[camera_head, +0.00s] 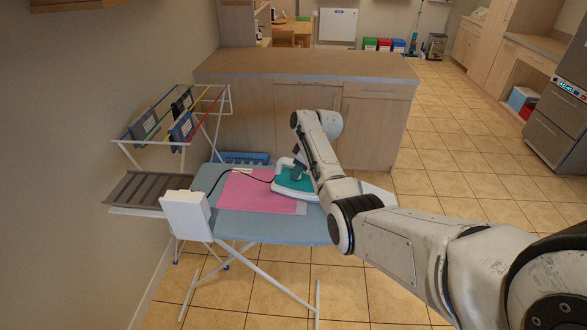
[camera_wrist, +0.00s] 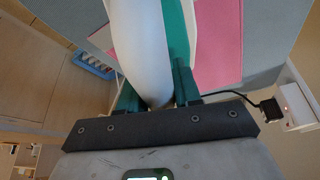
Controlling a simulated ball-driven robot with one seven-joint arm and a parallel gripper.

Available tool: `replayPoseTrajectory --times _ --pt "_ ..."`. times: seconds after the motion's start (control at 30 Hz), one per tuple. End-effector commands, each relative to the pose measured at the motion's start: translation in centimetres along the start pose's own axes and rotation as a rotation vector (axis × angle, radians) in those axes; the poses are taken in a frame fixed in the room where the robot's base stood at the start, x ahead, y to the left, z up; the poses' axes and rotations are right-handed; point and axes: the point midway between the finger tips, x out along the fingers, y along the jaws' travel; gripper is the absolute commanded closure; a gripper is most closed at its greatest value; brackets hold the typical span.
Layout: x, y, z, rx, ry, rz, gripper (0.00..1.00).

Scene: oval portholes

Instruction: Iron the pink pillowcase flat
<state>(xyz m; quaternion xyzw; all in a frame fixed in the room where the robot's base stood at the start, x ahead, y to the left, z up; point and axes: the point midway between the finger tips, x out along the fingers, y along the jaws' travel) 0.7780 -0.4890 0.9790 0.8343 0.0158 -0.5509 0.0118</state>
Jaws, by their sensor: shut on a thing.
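The pink pillowcase (camera_head: 250,193) lies spread on the blue ironing board (camera_head: 283,229), and it also shows in the wrist view (camera_wrist: 219,45). A white and teal iron (camera_head: 294,182) rests over the pillowcase's right part, with its black cord running left across the cloth. My gripper (camera_head: 299,169) is at the iron from above. In the wrist view my gripper (camera_wrist: 158,92) is shut around the iron's white handle (camera_wrist: 147,45). My arm hides the board's right part. Whether the iron's sole fully touches the cloth cannot be told.
A white box (camera_head: 186,215) sits at the board's left end, where the cord leads. A drying rack (camera_head: 180,125) with hanging cloths stands left by the wall. A wooden counter (camera_head: 300,66) stands behind. A blue crate (camera_head: 243,158) is on the floor. Tiled floor is free at right.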

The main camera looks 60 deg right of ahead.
Motion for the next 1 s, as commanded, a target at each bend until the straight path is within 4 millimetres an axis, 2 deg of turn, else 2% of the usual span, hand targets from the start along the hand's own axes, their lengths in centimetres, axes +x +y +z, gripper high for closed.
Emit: replayPoseTrajectory --times 0.37,1.0 --pt "-0.4 0.1 -0.1 -0.002 0.003 0.005 1.0" --pt "0.9 -1.1 -3.1 -0.002 0.003 0.004 1.0"
